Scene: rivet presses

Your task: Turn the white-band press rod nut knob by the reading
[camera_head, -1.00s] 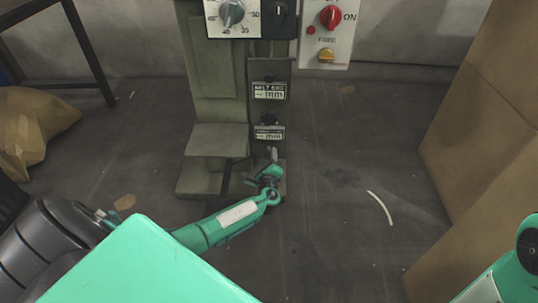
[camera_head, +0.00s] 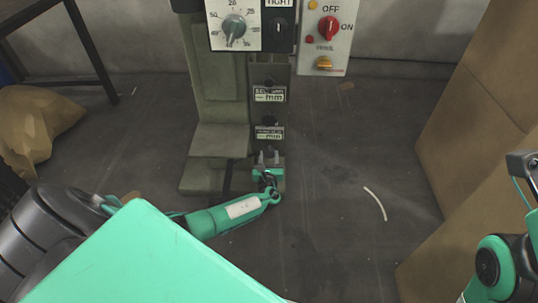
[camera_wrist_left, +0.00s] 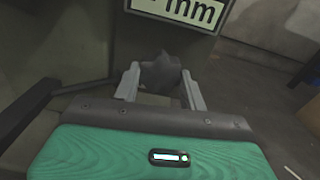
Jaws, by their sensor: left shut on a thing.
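The press (camera_head: 221,100) is a grey-green stand with a column of labels and dark knobs. My left gripper (camera_head: 268,158) is low on its front, below the lower "mm" label (camera_head: 268,133). In the left wrist view, a dark lobed knob (camera_wrist_left: 158,72) sits between the two grey fingers of my left gripper (camera_wrist_left: 160,82), under an "mm" label (camera_wrist_left: 178,10). The gripper is shut on this knob. I cannot make out a white band. Another dark knob (camera_head: 269,120) shows above the lower label. My right arm is at the right edge; its fingers do not show.
A numbered dial (camera_head: 234,26) and a control box with a red OFF/ON switch (camera_head: 328,28) are at the top. Cardboard boxes (camera_head: 475,120) stand at the right. A brown sack (camera_head: 35,125) lies at the left. The floor right of the press is mostly clear.

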